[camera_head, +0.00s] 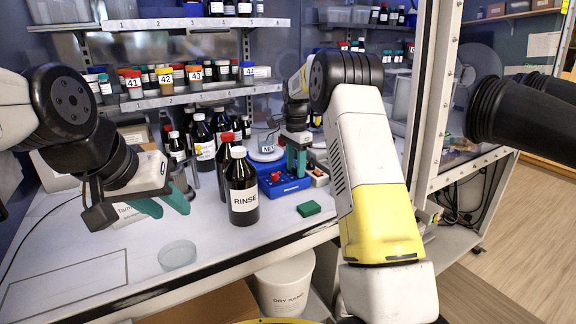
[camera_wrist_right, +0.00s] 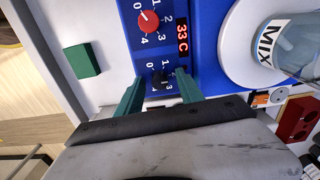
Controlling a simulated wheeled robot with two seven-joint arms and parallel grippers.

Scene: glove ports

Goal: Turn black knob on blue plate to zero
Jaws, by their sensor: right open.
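The blue plate (camera_head: 284,187) lies on the bench under my right gripper (camera_head: 296,165). In the right wrist view, the black knob (camera_wrist_right: 161,80) sits on the plate (camera_wrist_right: 190,12) inside a ring of white numbers from 0 to 4. Its pointer is too small to read. The teal fingers of my right gripper (camera_wrist_right: 160,92) are apart, one on each side of the knob; I cannot tell whether they touch it. A red knob (camera_wrist_right: 149,22) with its own number ring is beside it. My left gripper (camera_head: 166,204) hangs open and empty over the left of the bench.
A red "33 C" display (camera_wrist_right: 183,38) is beside the knobs. The RINSE bottle (camera_head: 242,190) stands left of the plate, the MIX jar (camera_head: 267,149) behind it. A green block (camera_head: 309,208) lies in front. A clear dish (camera_head: 177,255) rests on the front left bench.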

